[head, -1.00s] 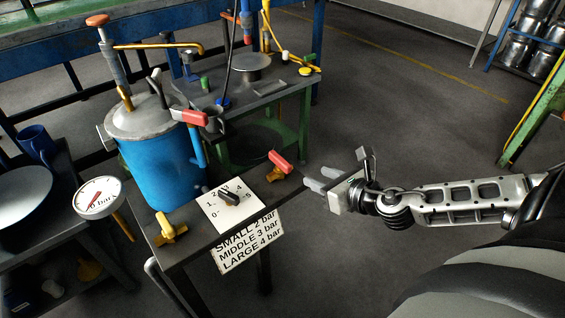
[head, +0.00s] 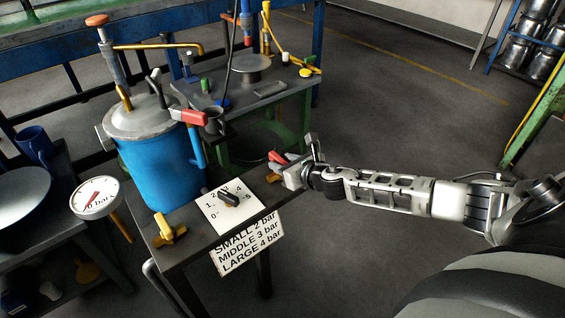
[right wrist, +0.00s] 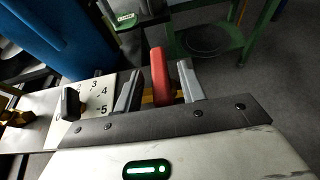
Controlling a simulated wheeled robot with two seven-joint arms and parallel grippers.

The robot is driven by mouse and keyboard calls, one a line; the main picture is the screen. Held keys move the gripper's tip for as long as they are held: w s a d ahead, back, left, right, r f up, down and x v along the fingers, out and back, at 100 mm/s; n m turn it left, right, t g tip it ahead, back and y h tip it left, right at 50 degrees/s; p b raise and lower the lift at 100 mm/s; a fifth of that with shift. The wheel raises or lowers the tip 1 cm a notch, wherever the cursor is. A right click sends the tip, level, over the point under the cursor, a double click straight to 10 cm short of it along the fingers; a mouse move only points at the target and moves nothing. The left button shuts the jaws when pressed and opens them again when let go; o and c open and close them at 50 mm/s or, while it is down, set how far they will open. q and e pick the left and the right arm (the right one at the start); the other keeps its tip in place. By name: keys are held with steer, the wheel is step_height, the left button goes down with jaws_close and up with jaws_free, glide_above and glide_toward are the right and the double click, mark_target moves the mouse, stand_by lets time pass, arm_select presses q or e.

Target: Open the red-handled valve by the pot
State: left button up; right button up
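The red valve handle (head: 276,156) is at the right end of the narrow dark table beside the blue pot (head: 160,165), and my right gripper partly hides it in the head view. My right gripper (head: 281,167) reaches it from the right. In the right wrist view the red handle (right wrist: 159,76) stands between the two grey fingers (right wrist: 158,90), with a gap on the left and the right finger very close. The fingers look open around it. The yellow valve body under the handle is mostly hidden. My left gripper is not in view.
A black knob (head: 229,199) on a numbered plate and a yellow valve (head: 168,230) are on the same table. Another red handle (head: 190,118) is at the pot's lid. A round gauge (head: 97,197) stands left. The floor to the right is clear.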

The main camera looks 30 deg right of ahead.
steer(key=shift+w+f, duration=0.15)
steer(key=shift+w, duration=0.3)
jaws_close()
steer(key=shift+a, duration=0.1)
